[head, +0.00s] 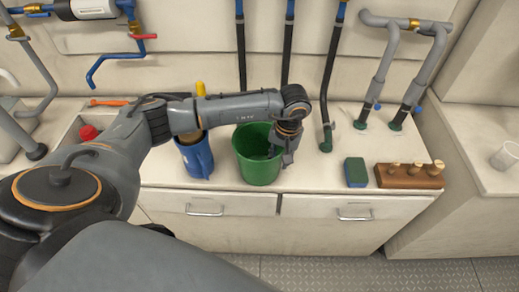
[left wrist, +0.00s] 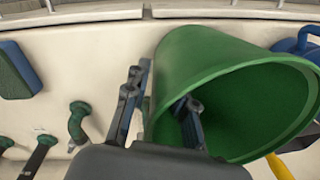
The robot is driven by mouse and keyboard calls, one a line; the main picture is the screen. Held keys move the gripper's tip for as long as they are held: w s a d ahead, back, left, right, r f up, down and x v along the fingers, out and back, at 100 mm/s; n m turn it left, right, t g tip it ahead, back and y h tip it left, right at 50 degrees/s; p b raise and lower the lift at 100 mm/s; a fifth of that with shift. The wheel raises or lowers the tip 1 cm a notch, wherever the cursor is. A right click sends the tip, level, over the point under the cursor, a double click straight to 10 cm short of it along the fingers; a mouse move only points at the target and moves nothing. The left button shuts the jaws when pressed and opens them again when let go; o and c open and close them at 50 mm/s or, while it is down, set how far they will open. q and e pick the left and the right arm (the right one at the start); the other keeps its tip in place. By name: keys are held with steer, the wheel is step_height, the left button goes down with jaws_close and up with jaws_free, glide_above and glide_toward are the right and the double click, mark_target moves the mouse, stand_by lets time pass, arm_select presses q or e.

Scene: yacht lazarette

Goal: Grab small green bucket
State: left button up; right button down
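The small green bucket (head: 258,165) stands upright on the white counter in the head view, near its front edge. My left gripper (head: 284,152) is at the bucket's right rim, pointing down. In the left wrist view the bucket (left wrist: 205,65) fills the middle and right. There my left gripper (left wrist: 160,105) has one finger outside the bucket wall and the other inside its mouth. The fingers are apart with the wall between them, and a gap shows. The bucket's base is on the counter. My right gripper is in neither view.
A blue container (head: 195,158) with a yellow handle stands just left of the bucket. Right of it are a blue-green sponge (head: 356,172) and a wooden block with pegs (head: 408,176). Black and grey pipes (head: 332,75) rise behind. Drawers (head: 340,211) are below.

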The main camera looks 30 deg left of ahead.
arm_select(q)
jaws_close()
steer(key=shift+r, duration=0.15)
